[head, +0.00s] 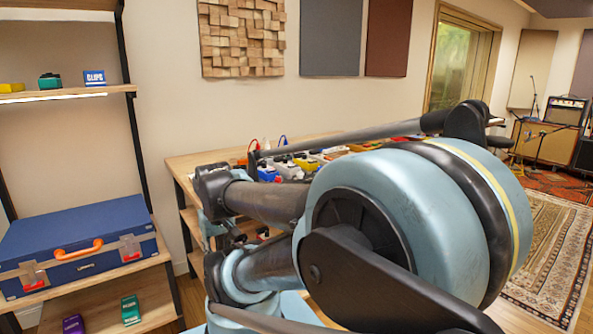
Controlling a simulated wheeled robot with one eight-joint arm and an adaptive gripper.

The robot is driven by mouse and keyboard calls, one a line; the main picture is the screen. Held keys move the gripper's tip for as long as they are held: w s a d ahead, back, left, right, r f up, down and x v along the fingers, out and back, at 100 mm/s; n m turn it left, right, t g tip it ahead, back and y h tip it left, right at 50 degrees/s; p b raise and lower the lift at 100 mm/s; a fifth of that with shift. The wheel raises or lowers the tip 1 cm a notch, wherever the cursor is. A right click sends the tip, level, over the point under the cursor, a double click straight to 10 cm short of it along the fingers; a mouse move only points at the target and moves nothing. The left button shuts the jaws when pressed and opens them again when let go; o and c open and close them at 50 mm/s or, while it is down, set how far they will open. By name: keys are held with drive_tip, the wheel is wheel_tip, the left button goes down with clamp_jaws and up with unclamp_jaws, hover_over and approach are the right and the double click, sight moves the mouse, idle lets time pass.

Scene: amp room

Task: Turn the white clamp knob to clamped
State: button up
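I cannot make out the white clamp knob in the head view. My own arm fills the centre and lower right and hides much of the workbench. A wooden bench (200,157) stands against the wall behind my arm. Its top holds a row of small coloured boxes, among them a blue box (268,174) and white ones. Short red, white and blue upright pieces stand behind them, too small to tell. My gripper does not show; only arm links and joints are visible.
At the left a shelf unit holds a large blue case (75,238) with an orange handle, a green box (131,310) and a purple box (73,325). A blue CLIPS box (94,77) sits on the upper shelf. A patterned rug (550,245) and amplifiers lie at the right.

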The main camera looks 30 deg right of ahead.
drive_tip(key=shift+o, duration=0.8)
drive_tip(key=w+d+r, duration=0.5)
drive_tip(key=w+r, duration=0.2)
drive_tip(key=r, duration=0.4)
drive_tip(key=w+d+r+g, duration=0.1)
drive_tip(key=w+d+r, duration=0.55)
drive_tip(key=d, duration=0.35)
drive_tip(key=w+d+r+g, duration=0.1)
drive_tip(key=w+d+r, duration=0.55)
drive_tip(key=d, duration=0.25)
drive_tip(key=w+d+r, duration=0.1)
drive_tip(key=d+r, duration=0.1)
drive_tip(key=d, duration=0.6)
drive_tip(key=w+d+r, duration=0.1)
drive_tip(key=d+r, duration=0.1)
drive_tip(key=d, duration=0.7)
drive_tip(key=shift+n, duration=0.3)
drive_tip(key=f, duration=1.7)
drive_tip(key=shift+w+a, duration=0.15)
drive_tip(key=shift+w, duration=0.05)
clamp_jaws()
